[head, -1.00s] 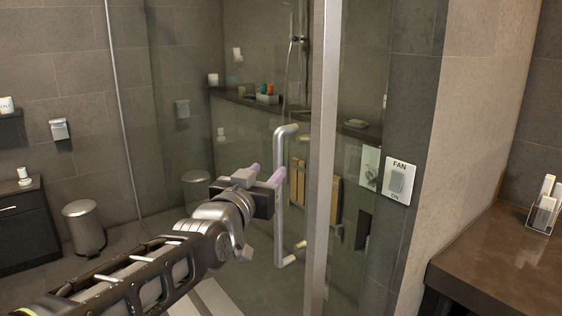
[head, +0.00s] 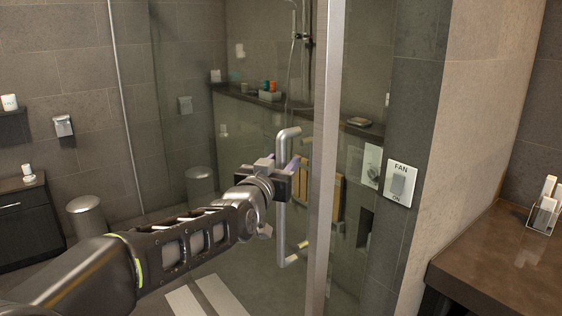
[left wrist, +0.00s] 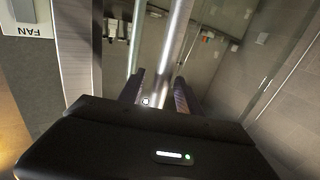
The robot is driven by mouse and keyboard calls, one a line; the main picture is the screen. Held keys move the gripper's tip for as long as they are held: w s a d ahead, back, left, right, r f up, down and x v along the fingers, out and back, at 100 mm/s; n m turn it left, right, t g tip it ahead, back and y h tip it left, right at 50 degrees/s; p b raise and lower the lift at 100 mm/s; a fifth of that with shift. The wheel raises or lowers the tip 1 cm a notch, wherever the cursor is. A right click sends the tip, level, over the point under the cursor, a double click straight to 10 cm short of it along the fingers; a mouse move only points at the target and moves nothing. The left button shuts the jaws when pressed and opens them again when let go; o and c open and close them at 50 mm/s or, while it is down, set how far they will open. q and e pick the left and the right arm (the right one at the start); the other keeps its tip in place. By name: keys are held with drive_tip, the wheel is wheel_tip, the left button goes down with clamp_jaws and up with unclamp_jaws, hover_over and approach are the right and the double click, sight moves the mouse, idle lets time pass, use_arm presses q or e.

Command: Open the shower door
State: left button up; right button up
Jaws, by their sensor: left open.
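The glass shower door (head: 235,225) stands at the centre of the head view, beside a metal post (head: 328,150). Its handle (head: 282,230) is a vertical silver bar with bent ends. My left gripper (head: 294,164) is at the upper part of this handle, its body covering part of the bar. In the left wrist view, the open fingers of the gripper (left wrist: 159,80) lie on either side of the bright handle bar (left wrist: 177,38). I cannot tell whether either finger touches it. The door looks closed. My right gripper is not in view.
A fan switch (head: 401,181) is on the wall right of the post. A brown counter (head: 490,255) fills the lower right. A bin (head: 88,220) and a dark cabinet (head: 28,225) stand at the left. A ledge with bottles (head: 269,88) is behind the glass.

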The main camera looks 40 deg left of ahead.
use_arm(q)
clamp_jaws()
idle(0.4)
idle(1.0)
